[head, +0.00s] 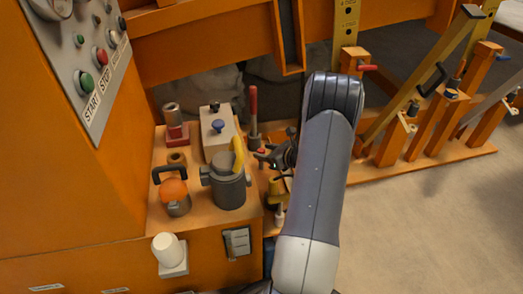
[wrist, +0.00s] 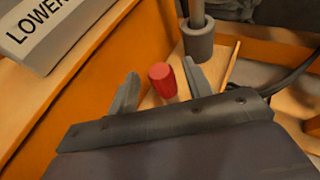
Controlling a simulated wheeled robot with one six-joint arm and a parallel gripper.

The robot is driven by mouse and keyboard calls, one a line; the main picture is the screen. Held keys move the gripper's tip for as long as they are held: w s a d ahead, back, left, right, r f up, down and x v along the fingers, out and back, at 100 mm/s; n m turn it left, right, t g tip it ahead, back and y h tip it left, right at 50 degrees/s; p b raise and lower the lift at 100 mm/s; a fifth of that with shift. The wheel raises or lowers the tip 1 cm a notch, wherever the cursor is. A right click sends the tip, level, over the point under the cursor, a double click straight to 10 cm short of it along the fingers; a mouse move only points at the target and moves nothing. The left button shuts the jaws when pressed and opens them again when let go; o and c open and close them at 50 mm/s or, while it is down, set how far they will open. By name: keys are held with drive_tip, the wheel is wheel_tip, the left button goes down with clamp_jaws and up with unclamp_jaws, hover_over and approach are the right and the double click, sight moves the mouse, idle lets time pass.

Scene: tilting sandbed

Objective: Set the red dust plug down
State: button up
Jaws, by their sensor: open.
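The red dust plug (wrist: 162,80) is a small, slightly tapered red cylinder. In the wrist view it stands roughly upright between the two fingers of my gripper (wrist: 160,84), with gaps on both sides. The fingers are apart and not closed on it. Its lower end appears to meet the tan-orange surface, but I cannot tell the contact for certain. In the head view my gripper (head: 270,158) is low beside the red-handled lever, and the plug is not clearly visible there.
The red-handled lever (head: 253,104) stands close behind my gripper; its grey base collar (wrist: 197,38) is near the fingers. A grey cylindrical fitting with a yellow handle (head: 229,187) stands to the left. A "LOWER" label block (wrist: 42,32) is at the upper left.

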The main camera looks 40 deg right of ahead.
drive_tip(key=p+v, duration=0.1)
drive_tip(key=v, duration=0.8)
drive_tip(key=shift+s+p, duration=0.3)
drive_tip(key=shift+s, duration=0.1)
